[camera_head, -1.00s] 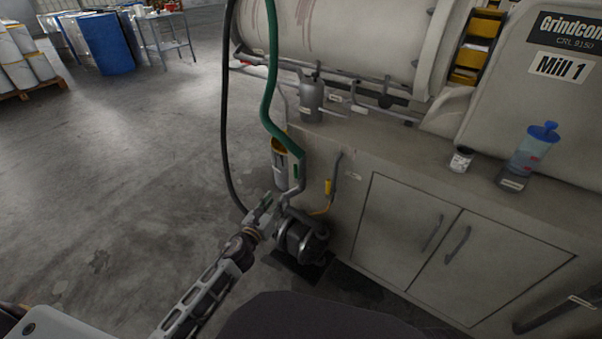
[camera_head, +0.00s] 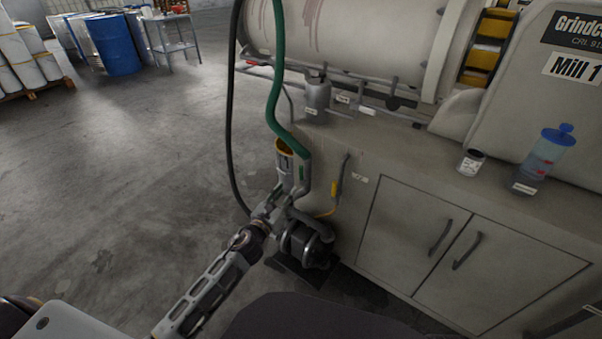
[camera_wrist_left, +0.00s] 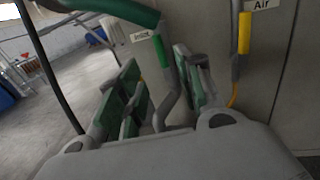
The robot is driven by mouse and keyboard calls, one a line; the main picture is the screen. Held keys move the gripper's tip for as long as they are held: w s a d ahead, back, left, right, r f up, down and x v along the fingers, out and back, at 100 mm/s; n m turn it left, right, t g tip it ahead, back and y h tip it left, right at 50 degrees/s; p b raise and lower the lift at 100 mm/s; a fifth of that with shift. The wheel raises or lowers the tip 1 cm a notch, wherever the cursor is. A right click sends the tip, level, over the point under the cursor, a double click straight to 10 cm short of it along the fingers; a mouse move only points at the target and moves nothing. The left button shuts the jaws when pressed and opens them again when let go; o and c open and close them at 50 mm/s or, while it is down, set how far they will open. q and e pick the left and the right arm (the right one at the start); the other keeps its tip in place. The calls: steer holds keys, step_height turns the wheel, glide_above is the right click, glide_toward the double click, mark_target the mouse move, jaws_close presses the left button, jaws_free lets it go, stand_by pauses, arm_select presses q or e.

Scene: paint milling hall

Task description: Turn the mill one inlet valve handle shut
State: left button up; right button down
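The mill one inlet valve handle is a small green lever (camera_head: 301,173) on a grey pipe below the green hose. It also shows upright in the left wrist view (camera_wrist_left: 159,53), beside a label reading "Inlet" (camera_wrist_left: 142,36). My left gripper (camera_head: 281,192) is just left of and below the handle. In the left wrist view its green-padded fingers (camera_wrist_left: 158,85) are apart, with the grey pipe showing in the gap between them. The handle appears beyond the fingertips, and I see no clear contact. My right gripper is not in view.
The yellow air valve handle (camera_head: 334,188) is close on the right, with a yellow hose below. A dark pump (camera_head: 307,245) sits beneath the pipe. The green hose (camera_head: 279,100) and a black hose (camera_head: 230,120) hang nearby.

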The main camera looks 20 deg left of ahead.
mark_target(300, 173)
arm_select(q)
steer(key=w, duration=0.4)
steer(key=w+d, duration=0.1)
steer(key=w, duration=0.2)
steer(key=shift+b, duration=0.4)
steer(key=shift+w+d, duration=0.15)
steer(key=shift+w, duration=0.5)
steer(key=shift+w+d+b, duration=0.15)
steer(key=shift+w+b, duration=0.15)
steer(key=shift+w, duration=0.65)
steer(key=shift+w+d, duration=0.15)
steer(key=shift+w, duration=1)
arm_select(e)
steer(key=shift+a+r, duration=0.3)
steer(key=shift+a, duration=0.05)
